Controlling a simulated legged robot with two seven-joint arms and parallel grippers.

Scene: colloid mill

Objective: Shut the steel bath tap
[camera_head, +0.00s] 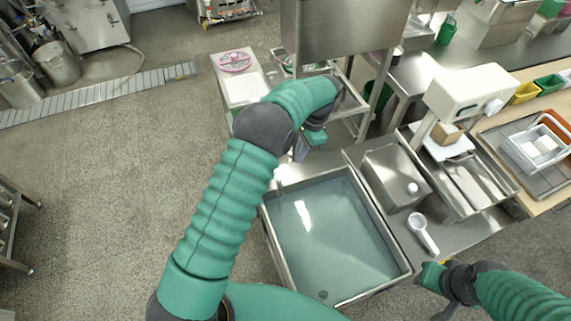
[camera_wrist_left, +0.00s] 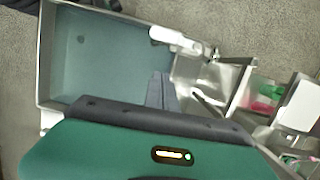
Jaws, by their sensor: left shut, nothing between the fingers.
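The steel bath (camera_head: 396,274) holds blue-green water in the middle of the head view. It also shows at upper left in the left wrist view (camera_wrist_left: 45,60). In that wrist view the pale steel tap (camera_wrist_left: 176,41) reaches over the bath's right end. In the head view the tap is mostly hidden behind my left arm and gripper. My left gripper (camera_head: 301,150) is at the bath's far left corner. Its fingers (camera_wrist_left: 160,90) are shut and empty, apart from the tap in the wrist view. My right gripper (camera_head: 432,290) is at lower right beside the bath; its fingers are unclear.
A steel box (camera_head: 393,172) and a white scoop (camera_head: 422,232) are on the counter right of the bath. A white machine (camera_head: 468,100) stands beyond them. A steel hopper stand (camera_head: 340,28) and a low table (camera_head: 219,77) are behind my left gripper. The left floor is open.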

